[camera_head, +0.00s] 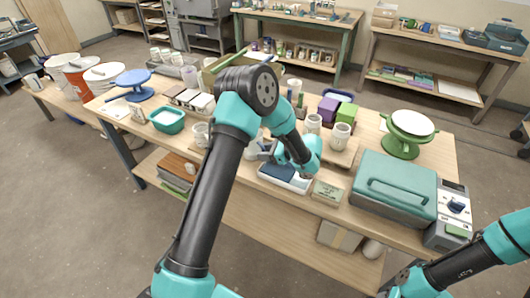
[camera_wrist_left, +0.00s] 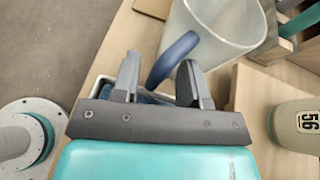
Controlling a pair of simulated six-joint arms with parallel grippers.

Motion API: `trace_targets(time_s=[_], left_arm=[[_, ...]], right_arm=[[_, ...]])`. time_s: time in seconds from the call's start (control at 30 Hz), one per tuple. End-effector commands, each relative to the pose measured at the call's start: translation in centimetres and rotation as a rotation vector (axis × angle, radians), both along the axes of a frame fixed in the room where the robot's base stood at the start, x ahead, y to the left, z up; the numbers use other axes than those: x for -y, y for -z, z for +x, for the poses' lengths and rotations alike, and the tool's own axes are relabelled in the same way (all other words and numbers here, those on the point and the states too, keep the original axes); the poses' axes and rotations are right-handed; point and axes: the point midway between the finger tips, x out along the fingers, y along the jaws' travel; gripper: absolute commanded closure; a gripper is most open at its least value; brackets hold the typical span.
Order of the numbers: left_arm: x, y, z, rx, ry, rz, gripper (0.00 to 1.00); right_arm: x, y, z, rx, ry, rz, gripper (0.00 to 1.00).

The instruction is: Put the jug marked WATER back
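A translucent whitish jug (camera_wrist_left: 225,25) with a blue handle (camera_wrist_left: 172,58) stands at the top of the left wrist view. No lettering on it shows, so I cannot tell whether it is the one marked WATER. My left gripper (camera_wrist_left: 158,82) is open, its fingers apart, with the lower part of the handle between or just beyond the fingertips; I cannot see contact. In the head view my left gripper (camera_head: 268,150) is low over the worktable, largely hidden by my own arm.
A white-rimmed blue tray (camera_head: 285,178) lies below the left wrist. A mug marked 56 (camera_wrist_left: 298,125) stands close by at right. A teal case (camera_head: 396,186), a green turntable (camera_head: 405,140), a teal tub (camera_head: 167,121) and a blue turntable (camera_head: 133,82) crowd the table.

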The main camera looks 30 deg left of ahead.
Motion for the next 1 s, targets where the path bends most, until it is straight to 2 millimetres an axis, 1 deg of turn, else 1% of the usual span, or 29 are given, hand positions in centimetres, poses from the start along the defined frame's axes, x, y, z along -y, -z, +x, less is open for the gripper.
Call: trace_targets(time_s=[0.17,0.33,0.47,0.8,1.0], left_arm=[[0.0,-0.1,0.0,0.000,0.000,0.000,0.60],[0.0,-1.2,0.0,0.002,0.000,-0.001,0.60],[1.9,-1.8,0.4,0.003,0.003,0.000,0.60],[7.7,-4.2,1.4,0.002,0.002,0.000,0.60],[10.2,-5.3,1.8,0.001,0.002,0.000,0.60]], right_arm=[[0.0,0.0,0.0,0.000,0.000,0.000,0.57],[0.0,0.0,0.0,0.000,0.000,0.000,0.57],[0.0,0.0,0.0,0.000,0.000,0.000,0.57],[0.0,0.0,0.0,0.000,0.000,0.000,0.57],[0.0,0.0,0.0,0.000,0.000,0.000,0.57]])
